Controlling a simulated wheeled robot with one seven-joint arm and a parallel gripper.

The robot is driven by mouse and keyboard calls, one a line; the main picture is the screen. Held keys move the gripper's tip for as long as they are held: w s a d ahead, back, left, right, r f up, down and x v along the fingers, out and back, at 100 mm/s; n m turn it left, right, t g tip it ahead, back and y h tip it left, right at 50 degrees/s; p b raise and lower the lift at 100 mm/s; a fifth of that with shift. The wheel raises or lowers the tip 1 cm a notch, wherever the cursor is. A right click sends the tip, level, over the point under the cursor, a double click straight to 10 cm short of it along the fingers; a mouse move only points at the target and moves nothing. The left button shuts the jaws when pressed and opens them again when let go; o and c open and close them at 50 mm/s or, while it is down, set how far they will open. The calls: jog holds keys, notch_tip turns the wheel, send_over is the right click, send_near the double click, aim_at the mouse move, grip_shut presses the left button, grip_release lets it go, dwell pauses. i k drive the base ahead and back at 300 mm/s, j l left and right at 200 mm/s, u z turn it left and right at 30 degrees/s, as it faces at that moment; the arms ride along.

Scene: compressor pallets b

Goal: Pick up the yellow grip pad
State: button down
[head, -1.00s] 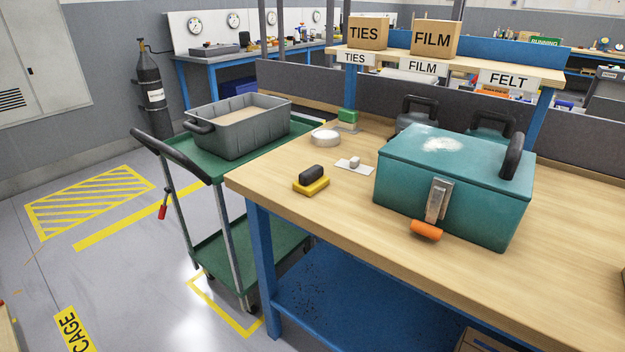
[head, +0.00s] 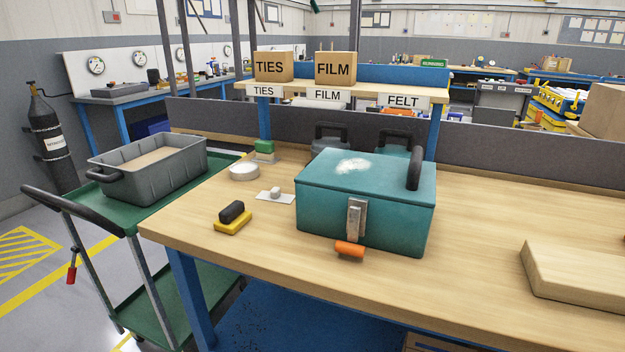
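The yellow grip pad (head: 233,222) lies on the wooden workbench (head: 470,200), near its front left edge. It has a yellow base with a black block-shaped handle (head: 231,211) on top. It stands apart from the teal box (head: 366,195) to its right. My gripper is not in view, so its state and its distance from the pad do not show.
The teal box has a dark handle and an orange-tipped latch (head: 350,249). A white roll (head: 244,171), a small plate with a block (head: 276,195) and a green block (head: 265,147) lie behind the pad. A green cart (head: 120,217) carries a grey bin (head: 150,172). A wooden board (head: 575,270) lies right.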

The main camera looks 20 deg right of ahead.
aim_at(233, 217)
jog(key=j+z, duration=0.1)
jog(key=z, duration=0.2)
jog(key=i+j+z, duration=0.1)
jog(key=z, duration=0.15)
jog(key=i+j+z, duration=0.2)
jog(key=j, duration=0.35)
jog(key=j+z, duration=0.2)
jog(key=j, duration=0.35)
jog(key=i+j+z, duration=0.2)
jog(key=j, duration=0.4)
jog(key=k, duration=0.1)
